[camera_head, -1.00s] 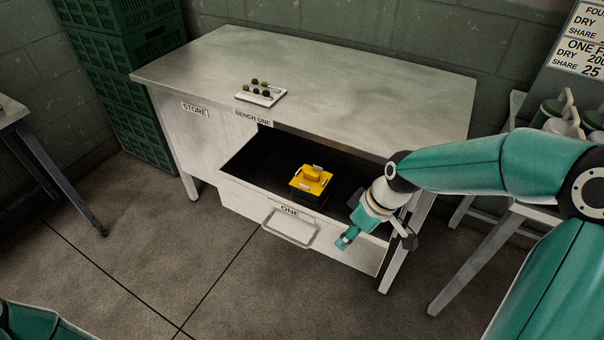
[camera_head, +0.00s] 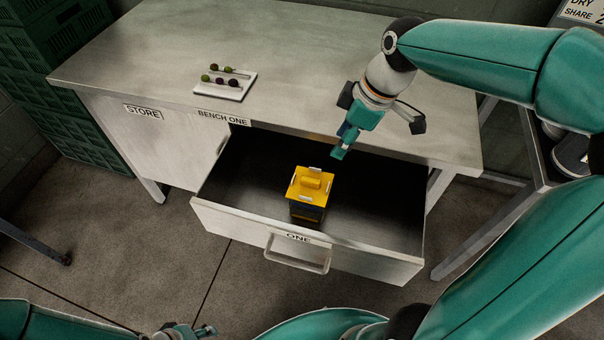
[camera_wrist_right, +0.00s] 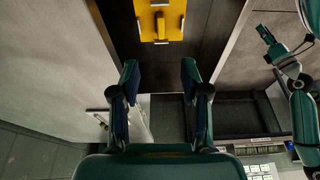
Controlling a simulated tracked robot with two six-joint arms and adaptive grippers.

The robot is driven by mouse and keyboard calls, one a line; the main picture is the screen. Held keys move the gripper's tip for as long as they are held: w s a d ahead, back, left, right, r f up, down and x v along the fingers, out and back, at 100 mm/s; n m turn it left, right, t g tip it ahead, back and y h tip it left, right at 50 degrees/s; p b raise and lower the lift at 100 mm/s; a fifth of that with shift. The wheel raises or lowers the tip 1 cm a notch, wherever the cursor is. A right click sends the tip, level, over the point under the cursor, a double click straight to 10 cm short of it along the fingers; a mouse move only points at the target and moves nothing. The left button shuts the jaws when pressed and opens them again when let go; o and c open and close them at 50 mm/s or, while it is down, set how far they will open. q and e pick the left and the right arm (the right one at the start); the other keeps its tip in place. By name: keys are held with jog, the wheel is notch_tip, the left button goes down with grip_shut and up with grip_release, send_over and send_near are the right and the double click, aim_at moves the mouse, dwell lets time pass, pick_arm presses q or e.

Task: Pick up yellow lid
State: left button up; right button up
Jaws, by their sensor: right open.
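The yellow lid (camera_head: 311,183) is square with a raised handle block on top. It sits on a dark box (camera_head: 306,212) inside the open drawer (camera_head: 398,262). In the right wrist view the lid (camera_wrist_right: 148,22) is at the top, beyond my fingertips. My right gripper (camera_head: 342,148) is open and empty above the drawer's back right part, up and to the right of the lid in the head view; its two fingers (camera_wrist_right: 160,75) are apart in the wrist view. My left gripper (camera_head: 190,331) is low at the bottom edge, and its jaws are too unclear to judge.
The bench top (camera_head: 300,70) overhangs the back of the drawer. A white tray (camera_head: 232,92) with small dark and green round things lies on it. The drawer handle (camera_head: 297,262) juts out in front. Green crates (camera_head: 60,80) stand at the left.

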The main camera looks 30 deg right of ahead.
send_over(311, 179)
jog(key=s+d, duration=0.2)
notch_tip(311, 179, down, 10)
jog(key=shift+w+a+f+b, duration=0.1)
jog(key=shift+f+b, duration=0.15)
jog(key=shift+b, duration=0.2)
jog(key=shift+w+a+x, duration=0.1)
jog(key=shift+a+x, duration=0.05)
jog(key=shift+x, duration=1.2)
jog(key=shift+w+a+x, duration=0.1)
jog(key=shift+a+x, duration=0.05)
jog(key=shift+x, duration=1.15)
jog(key=shift+r, duration=0.15)
grip_shut()
